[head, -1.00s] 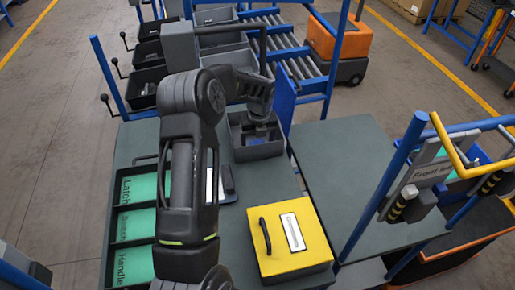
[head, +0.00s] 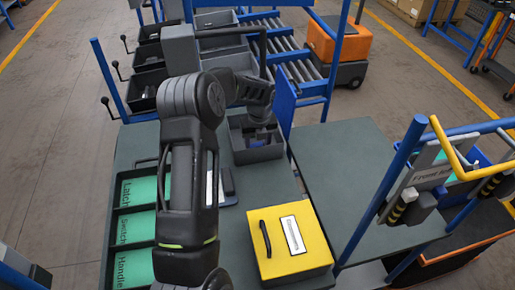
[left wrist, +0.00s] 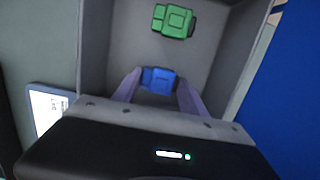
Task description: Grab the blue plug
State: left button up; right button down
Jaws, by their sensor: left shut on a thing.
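The blue plug (left wrist: 158,81) is between the two fingers of my left gripper (left wrist: 158,88) in the left wrist view. The gripper is shut on it, inside a grey bin (left wrist: 222,85). In the head view the grey bin (head: 258,156) stands at the back of the green-grey table, and my left gripper (head: 258,138) reaches down into it. The plug is hard to make out there. A green plug (left wrist: 174,20) lies in the same bin, apart from the fingers. My right gripper is not in view.
A yellow box with a black handle (head: 290,243) stands at the table's front right. A black tray with green labelled compartments (head: 136,228) lies on the left. A blue panel (head: 283,98) rises beside the bin. The right-hand tabletop (head: 350,165) is mostly clear.

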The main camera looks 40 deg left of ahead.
aim_at(257, 145)
pick_arm(q)
jog(key=c, duration=0.6)
jog(key=shift+c, duration=0.2)
jog(key=shift+r, duration=0.3)
notch_tip(257, 145, up, 2)
jog(key=shift+r+p, duration=0.2)
jog(key=shift+p, duration=0.85)
notch_tip(257, 145, up, 7)
